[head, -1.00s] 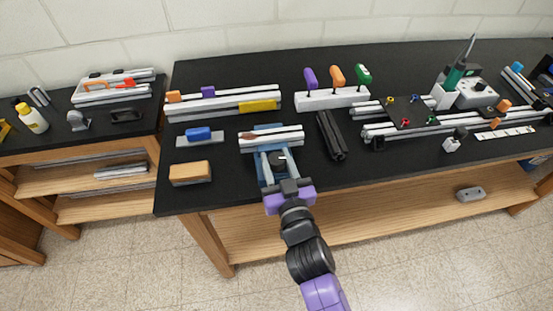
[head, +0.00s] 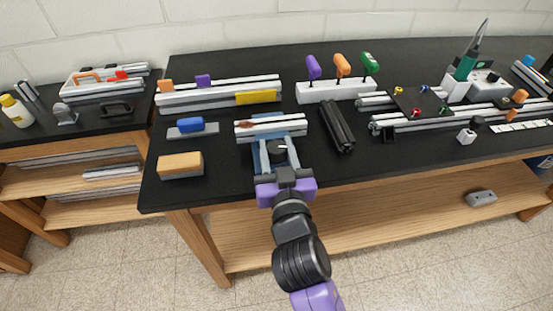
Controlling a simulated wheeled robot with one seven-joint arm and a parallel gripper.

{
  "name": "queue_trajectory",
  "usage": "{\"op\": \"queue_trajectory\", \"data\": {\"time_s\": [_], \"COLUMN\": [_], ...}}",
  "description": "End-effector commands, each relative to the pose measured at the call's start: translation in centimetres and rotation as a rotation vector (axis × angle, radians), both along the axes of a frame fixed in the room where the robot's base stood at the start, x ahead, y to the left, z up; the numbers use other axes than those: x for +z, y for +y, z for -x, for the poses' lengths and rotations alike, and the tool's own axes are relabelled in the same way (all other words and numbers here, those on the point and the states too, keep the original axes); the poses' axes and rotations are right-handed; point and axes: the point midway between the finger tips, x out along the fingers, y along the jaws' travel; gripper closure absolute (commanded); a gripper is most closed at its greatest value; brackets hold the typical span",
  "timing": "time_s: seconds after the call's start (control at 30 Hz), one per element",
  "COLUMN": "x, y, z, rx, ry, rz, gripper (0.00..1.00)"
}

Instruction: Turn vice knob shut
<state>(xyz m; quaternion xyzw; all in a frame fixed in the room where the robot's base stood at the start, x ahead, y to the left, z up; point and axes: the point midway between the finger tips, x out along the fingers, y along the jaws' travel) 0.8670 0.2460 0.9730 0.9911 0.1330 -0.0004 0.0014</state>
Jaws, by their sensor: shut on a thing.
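The blue vice (head: 261,158) stands near the front edge of the black bench. A silver extrusion bar (head: 258,127) with a reddish-brown mark lies across its jaws. A dark round knob (head: 277,146) shows at the vice's front, just beyond my gripper. My purple and dark grey gripper (head: 282,163) reaches in from the front, its fingers around the knob. The gripper looks shut on the knob, though the fingertips are small and partly hidden by my own wrist.
An orange-topped block (head: 180,165) and a blue-handled tool (head: 190,126) lie left of the vice. Dark bars (head: 338,126) lie close on its right. Behind stands a white rack (head: 335,91) with purple, orange and green handles. The bench's front edge is near my arm.

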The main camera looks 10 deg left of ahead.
Motion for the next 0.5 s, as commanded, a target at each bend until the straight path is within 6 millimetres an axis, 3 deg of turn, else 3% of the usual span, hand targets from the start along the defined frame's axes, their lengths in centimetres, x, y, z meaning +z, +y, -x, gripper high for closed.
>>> {"op": "queue_trajectory", "data": {"time_s": [0.5], "x": [0.04], "y": [0.04], "z": [0.17], "rx": [-0.06], "ry": [-0.001], "rz": [-0.002], "gripper": [1.0]}}
